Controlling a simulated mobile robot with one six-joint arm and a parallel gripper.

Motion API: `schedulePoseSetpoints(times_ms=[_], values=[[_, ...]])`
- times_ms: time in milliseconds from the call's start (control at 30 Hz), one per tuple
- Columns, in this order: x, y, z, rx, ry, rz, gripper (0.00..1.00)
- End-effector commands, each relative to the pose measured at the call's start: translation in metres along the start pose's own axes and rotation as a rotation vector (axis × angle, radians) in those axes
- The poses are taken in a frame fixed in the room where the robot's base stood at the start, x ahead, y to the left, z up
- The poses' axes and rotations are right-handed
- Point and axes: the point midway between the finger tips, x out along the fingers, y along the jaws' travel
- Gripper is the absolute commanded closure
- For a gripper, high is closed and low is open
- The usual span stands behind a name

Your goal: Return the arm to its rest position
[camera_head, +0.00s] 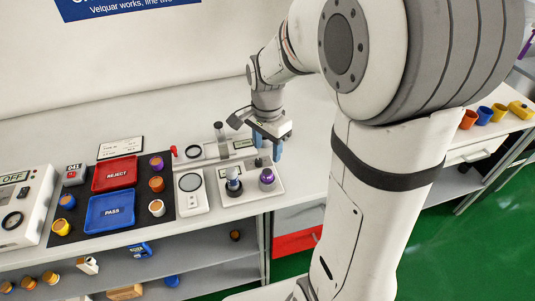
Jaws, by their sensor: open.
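My arm reaches across the right half of the view and bends down over the bench (310,150). My gripper (268,152) points down with blue fingertips, open, and I see nothing between them. The gripper looks apart from both pieces, though the exact gap is hard to tell. Part of the bench is hidden behind my arm.
A red REJECT tray (115,185) and blue PASS tray (91,221) lie on a dark mat with several small pots. A round-dialled device (191,207) stands left of the fixture. Coloured pots (484,117) stand on the right bench. Bare bench lies right of my gripper.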

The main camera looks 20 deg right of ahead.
Motion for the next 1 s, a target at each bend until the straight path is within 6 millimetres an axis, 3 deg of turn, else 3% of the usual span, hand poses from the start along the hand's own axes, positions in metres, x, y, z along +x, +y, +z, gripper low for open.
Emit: schedulePoseSetpoints(times_ms=[633,767,1000], values=[[-0.010,0.007,0.004,-0.058,0.009,-0.015,0.49],[-0.029,0.029,0.016,-0.235,0.038,-0.052,0.49],[-0.057,0.084,0.046,-0.697,0.139,-0.118,0.49]])
